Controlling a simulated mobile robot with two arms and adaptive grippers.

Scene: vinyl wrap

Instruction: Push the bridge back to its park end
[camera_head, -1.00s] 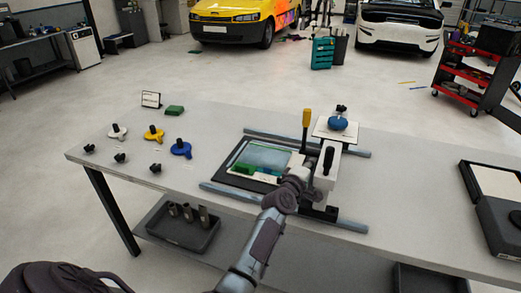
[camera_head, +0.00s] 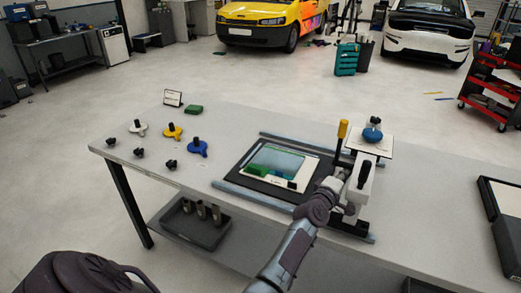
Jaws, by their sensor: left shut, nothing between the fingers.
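The bridge (camera_head: 360,188) is a white beam carriage with a black knob, spanning two grey rails near their right ends. A yellow upright handle (camera_head: 342,130) stands by its far part, and a blue knob (camera_head: 372,135) sits on a white plate there. The front rail (camera_head: 250,197) and back rail (camera_head: 290,143) run left to right. My left gripper (camera_head: 333,184) is shut and empty, against or very close to the bridge's left side; the exact contact is hard to see. My right gripper is out of view.
Several coloured clamp knobs stand on the left of the table (camera_head: 225,125). A dark tray (camera_head: 504,200) is at the right edge. Table between tray and rails is clear.

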